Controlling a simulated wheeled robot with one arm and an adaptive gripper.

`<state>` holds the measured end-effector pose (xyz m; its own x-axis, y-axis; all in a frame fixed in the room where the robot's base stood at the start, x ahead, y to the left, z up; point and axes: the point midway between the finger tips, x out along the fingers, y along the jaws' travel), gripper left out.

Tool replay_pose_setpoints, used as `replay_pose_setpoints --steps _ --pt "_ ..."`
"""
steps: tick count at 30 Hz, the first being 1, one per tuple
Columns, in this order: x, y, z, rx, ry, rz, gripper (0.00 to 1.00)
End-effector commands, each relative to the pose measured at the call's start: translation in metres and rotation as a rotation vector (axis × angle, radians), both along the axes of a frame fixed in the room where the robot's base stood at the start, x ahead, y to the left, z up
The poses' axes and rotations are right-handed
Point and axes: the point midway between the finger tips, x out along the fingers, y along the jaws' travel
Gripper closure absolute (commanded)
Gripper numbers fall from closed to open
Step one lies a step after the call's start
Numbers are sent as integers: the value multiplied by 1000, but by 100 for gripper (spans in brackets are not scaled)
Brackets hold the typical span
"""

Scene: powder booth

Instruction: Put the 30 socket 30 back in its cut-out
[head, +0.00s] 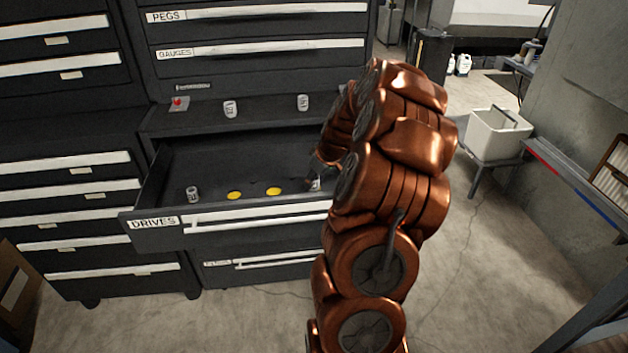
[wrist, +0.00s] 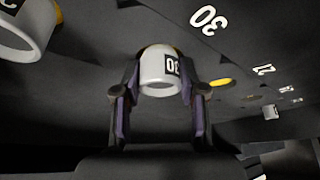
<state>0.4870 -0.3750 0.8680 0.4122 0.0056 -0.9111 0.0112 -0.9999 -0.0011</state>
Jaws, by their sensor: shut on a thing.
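My gripper (wrist: 159,95) is shut on the 30 socket (wrist: 158,68), a pale grey cylinder with a black 30 label, upside down in the wrist view. The socket is between the two fingers, close to the dark drawer insert. A yellow sliver, perhaps of a cut-out, shows along the socket's far edge; I cannot tell whether the socket is in it or above it. A white printed 30 (wrist: 208,20) is on the insert beside it. In the head view my gripper (head: 315,181) is at the right of the open DRIVES drawer (head: 275,222), mostly hidden by my arm.
Two empty yellow cut-outs (head: 234,196) (head: 273,191) show in the drawer, with another socket (head: 193,194) at left. Two sockets (head: 230,108) (head: 303,102) and a small red-topped item (head: 179,103) stand on the ledge behind. A white bin (head: 497,135) is at right.

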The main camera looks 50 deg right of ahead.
Motion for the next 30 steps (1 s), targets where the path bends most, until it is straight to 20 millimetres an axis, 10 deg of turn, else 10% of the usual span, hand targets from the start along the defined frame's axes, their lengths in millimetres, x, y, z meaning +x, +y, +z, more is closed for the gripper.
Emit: replay_pose_setpoints --steps 30 --pt "-3 3 -13 11 14 4 100"
